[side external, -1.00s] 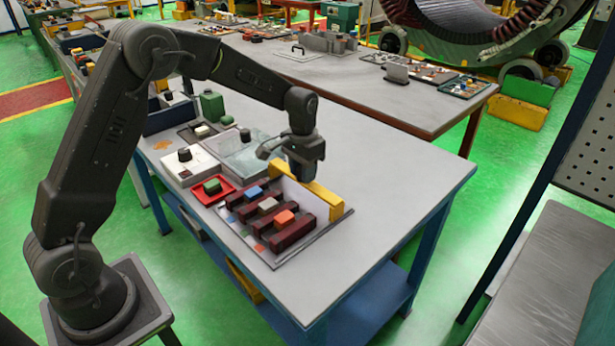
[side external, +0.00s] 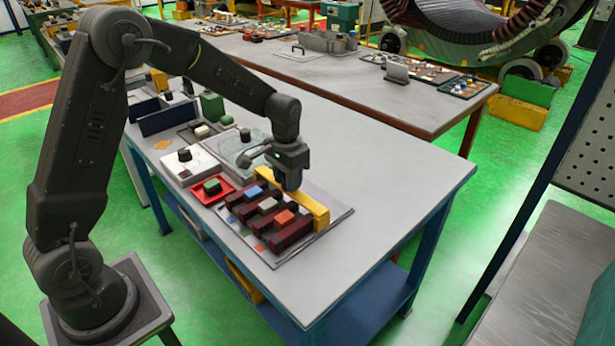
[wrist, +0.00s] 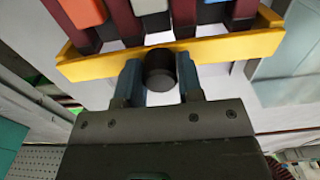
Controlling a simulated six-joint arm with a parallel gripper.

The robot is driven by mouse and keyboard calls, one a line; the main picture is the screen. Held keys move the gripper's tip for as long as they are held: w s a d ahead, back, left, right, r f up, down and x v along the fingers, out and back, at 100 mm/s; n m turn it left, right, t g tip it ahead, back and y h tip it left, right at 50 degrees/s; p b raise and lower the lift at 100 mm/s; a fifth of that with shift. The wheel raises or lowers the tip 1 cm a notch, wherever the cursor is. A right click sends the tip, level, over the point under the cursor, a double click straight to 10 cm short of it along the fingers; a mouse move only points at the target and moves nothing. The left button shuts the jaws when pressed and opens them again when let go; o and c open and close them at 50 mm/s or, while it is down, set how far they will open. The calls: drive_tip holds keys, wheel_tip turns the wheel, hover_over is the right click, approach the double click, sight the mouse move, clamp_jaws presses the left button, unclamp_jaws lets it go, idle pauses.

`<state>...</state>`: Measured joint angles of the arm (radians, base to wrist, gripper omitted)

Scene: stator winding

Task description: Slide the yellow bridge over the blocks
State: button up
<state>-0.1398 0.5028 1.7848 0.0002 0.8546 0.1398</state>
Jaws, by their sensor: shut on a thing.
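The yellow bridge (side external: 310,205) is a long bar lying across the far ends of the dark red bars (side external: 292,234). In the wrist view the bridge (wrist: 235,48) overlaps or meets the bar ends; exact contact is unclear. Its black knob (wrist: 160,70) sits between my blue fingers. My gripper (side external: 291,187) is shut on this knob, pointing down over the bridge's middle. Between the bars sit an orange block (side external: 284,217), a grey block (side external: 268,204) and a blue block (side external: 254,191).
The bars stand on a pale board (side external: 335,221) on the grey table. A red tray (side external: 205,196) with a green block is left of them. A clear plate (side external: 240,148) and a white box (side external: 190,166) stand behind. The table to the right is clear.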

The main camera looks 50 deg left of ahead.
drive_tip(key=shift+s+r, duration=0.1)
drive_tip(key=shift+s, duration=2.85)
drive_tip(key=o, duration=0.7)
drive_tip(key=shift+r, duration=2.95)
drive_tip(key=s+d+r+t, duration=0.2)
drive_tip(key=s+r, duration=0.1)
drive_tip(key=s, duration=0.3)
drive_tip(key=s+d+r+t, duration=0.1)
drive_tip(key=s+d+r, duration=0.1)
drive_tip(key=s+r, duration=0.2)
drive_tip(key=s+d+r+t, duration=0.2)
drive_tip(key=s+r, duration=0.1)
drive_tip(key=s, duration=0.5)
drive_tip(key=shift+d+r+t, duration=0.1)
drive_tip(key=shift+r+t, duration=0.15)
drive_tip(key=shift+t, duration=0.05)
